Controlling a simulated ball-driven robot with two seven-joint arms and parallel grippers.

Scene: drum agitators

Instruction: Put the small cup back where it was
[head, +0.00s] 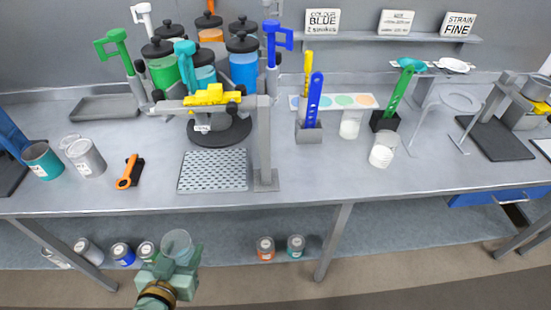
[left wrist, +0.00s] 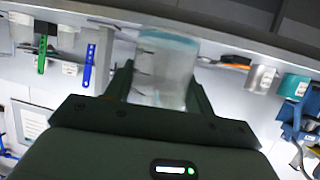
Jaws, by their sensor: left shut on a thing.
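The small cup (head: 176,243) is clear and translucent with a bluish rim. My left gripper (head: 178,257) is shut on it, in front of the bench's front edge and apart from the bench. In the left wrist view the cup (left wrist: 162,68) sits between the two dark fingers (left wrist: 160,92), with dark marks on its wall. My right gripper is not in view.
The grey bench (head: 320,185) has clear room at its front middle. A perforated plate (head: 213,171) and upright post (head: 264,145) stand near centre. Tins (head: 85,157) and an orange-handled tool (head: 127,172) are at left. A lower shelf (head: 225,235) holds several tins.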

